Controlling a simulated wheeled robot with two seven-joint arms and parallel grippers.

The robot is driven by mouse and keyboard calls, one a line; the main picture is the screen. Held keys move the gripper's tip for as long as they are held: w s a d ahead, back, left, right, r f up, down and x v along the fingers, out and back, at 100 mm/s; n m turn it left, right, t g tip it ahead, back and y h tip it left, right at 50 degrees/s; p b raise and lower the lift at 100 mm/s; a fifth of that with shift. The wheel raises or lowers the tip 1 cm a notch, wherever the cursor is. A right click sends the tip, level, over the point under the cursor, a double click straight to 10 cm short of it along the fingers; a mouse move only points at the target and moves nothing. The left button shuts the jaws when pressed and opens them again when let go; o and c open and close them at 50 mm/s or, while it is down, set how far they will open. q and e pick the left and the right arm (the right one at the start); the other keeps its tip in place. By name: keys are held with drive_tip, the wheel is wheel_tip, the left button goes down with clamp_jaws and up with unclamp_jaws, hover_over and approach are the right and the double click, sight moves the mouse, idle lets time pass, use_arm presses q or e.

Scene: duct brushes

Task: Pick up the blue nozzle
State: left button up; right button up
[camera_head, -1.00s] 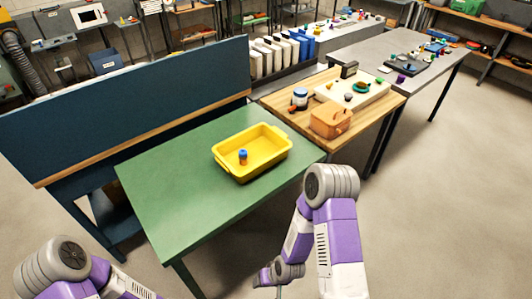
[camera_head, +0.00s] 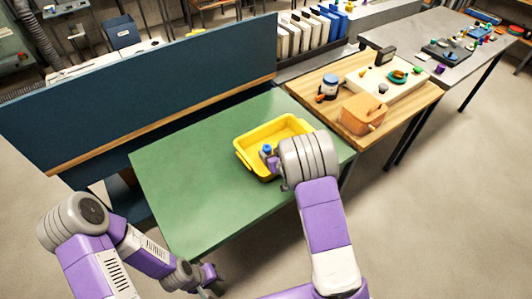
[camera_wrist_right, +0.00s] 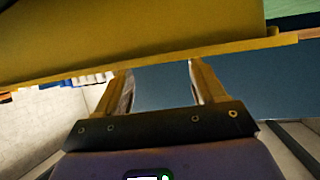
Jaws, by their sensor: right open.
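The blue nozzle (camera_head: 267,149) is a small blue-topped piece in the yellow tray (camera_head: 245,165) on the green table. Its lower part is hidden behind my right wrist in the head view, and it does not show in the right wrist view. My right gripper (camera_wrist_right: 158,72) is open, with nothing seen between its fingers. The yellow tray wall (camera_wrist_right: 110,45) fills the top of that view, close to the fingertips. In the head view my right arm covers the tray's right front part. My left gripper (camera_head: 208,288) is low by the table's front edge, too small to read.
The green table (camera_head: 200,190) is bare around the tray. A blue panel (camera_head: 130,100) stands along its back.

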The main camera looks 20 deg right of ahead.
sight(267, 148)
drive_tip(key=x, duration=0.5)
drive_tip(key=shift+w+f+b, duration=0.1)
drive_tip(key=shift+b, duration=0.3)
drive_tip(key=c, duration=1.1)
